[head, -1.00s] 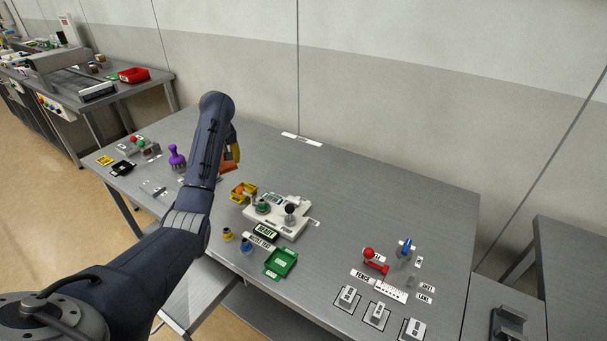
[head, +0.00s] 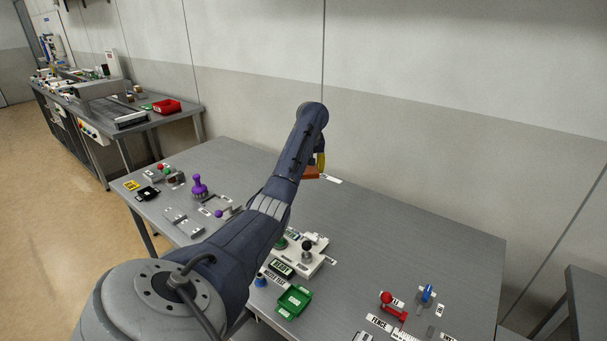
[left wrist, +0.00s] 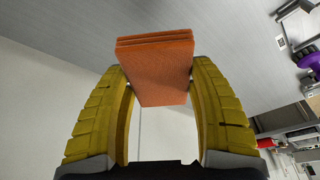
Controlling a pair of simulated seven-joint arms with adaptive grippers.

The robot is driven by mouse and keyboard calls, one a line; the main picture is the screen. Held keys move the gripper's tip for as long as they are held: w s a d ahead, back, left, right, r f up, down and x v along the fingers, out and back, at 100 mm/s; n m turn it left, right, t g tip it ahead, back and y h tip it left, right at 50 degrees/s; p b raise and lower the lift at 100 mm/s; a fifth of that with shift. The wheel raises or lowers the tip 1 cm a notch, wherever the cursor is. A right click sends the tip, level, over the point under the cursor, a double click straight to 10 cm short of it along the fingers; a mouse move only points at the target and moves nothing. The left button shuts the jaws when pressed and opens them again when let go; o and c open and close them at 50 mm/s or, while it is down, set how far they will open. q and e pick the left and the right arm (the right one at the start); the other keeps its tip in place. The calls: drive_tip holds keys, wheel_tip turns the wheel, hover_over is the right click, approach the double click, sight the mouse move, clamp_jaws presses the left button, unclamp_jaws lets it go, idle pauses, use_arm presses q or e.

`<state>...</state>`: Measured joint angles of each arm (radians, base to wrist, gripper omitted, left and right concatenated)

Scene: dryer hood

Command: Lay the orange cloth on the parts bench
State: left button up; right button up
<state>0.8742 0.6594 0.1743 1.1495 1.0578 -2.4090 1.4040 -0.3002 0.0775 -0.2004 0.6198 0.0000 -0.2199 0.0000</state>
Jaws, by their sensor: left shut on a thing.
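The orange cloth (left wrist: 152,75) is a folded, layered pad between the two yellow fingers of my left gripper (left wrist: 158,88) in the left wrist view. The fingers press on its two sides. In the head view the left gripper (head: 320,165) is partly hidden behind my arm, with the orange cloth (head: 311,173) showing beside it. The cloth is over the back part of the grey bench (head: 400,215); I cannot tell its height above the top. My right gripper is not in view.
A white device (head: 310,262), a green tray (head: 293,301) and a red-knobbed lever (head: 388,300) stand near the bench's front. A purple-handled tool (head: 198,187) stands at left. The bench's back right is clear. Another bench with a red bin (head: 166,106) stands far left.

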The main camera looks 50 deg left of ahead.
sight(307, 209)
use_arm(q)
wheel_tip(307, 209, down, 18)
drive_tip(key=shift+r, duration=0.25)
idle(0.4)
drive_tip(key=shift+f, duration=0.1)
drive_tip(key=o, duration=1)
drive_tip(key=shift+o, duration=0.2)
drive_tip(key=v, duration=1.2)
